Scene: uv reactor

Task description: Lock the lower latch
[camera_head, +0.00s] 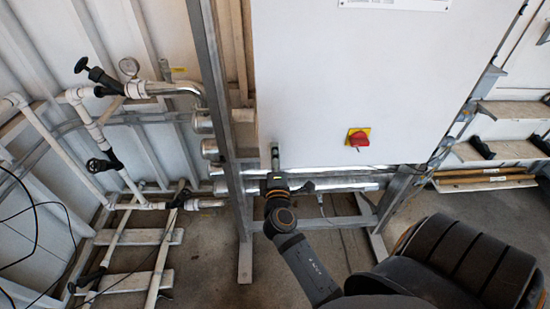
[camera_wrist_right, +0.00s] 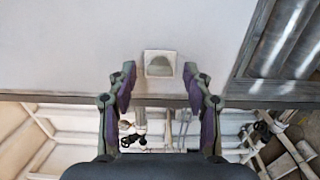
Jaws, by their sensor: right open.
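The lower latch (camera_wrist_right: 160,60) is a small square pale plate with a grey-green rounded recess, set in the white cabinet door (camera_wrist_right: 60,45). It shows between my right gripper's fingertips in the right wrist view. My right gripper (camera_wrist_right: 159,80) is open, one finger on each side of the latch; I see no clear contact. In the head view the right gripper (camera_head: 275,156) is at the lower left corner of the cabinet (camera_head: 340,90) and hides the latch there. My left gripper is not in view.
A red knob on a yellow plate (camera_head: 358,138) is on the cabinet's lower part. A grey metal post (camera_head: 224,110) stands close left of the gripper. Horizontal metal pipes (camera_head: 345,183) run below the cabinet. White piping with black valves (camera_head: 103,163) is at left.

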